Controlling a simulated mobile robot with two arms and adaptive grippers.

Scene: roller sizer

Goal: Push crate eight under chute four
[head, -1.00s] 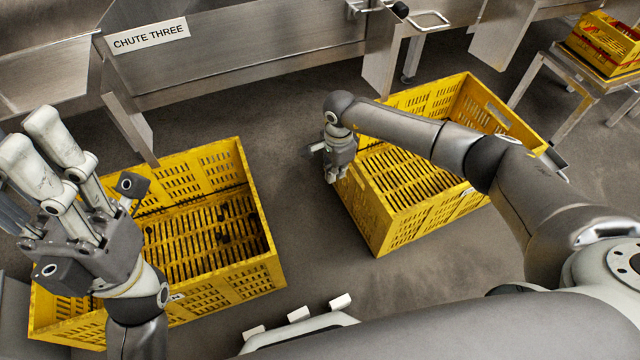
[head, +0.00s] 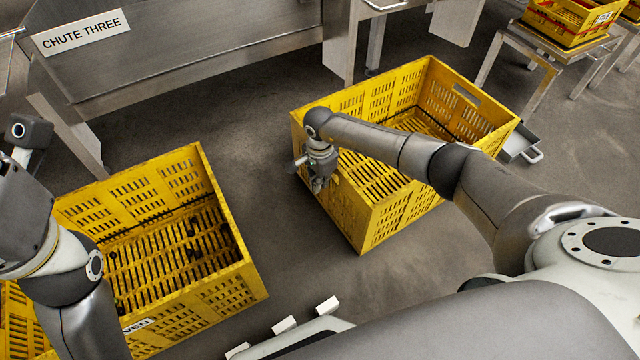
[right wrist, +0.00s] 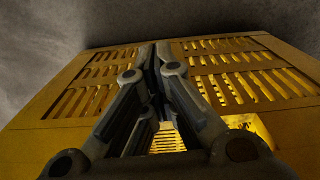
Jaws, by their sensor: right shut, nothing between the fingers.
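A yellow slatted crate (head: 384,222) stands on the floor right of centre, its floor slats bare; I see no readable label on it. My right gripper (head: 318,187) is at this crate's left side, pointing down. In the right wrist view its fingers (right wrist: 158,58) are closed together with nothing between them, in front of a yellow slatted wall (right wrist: 70,95). Contact with the wall is unclear. No chute four sign is in view; a sign (head: 80,32) reads CHUTE THREE.
Another yellow crate (head: 222,296), its label partly hidden and ending in "VEN", stands at lower left. Metal chute legs (head: 340,50) rise behind. A grey pan with a handle (head: 522,146) lies beside the right crate. A metal stand (head: 515,50) bears yellow crates. Bare floor separates the two big crates.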

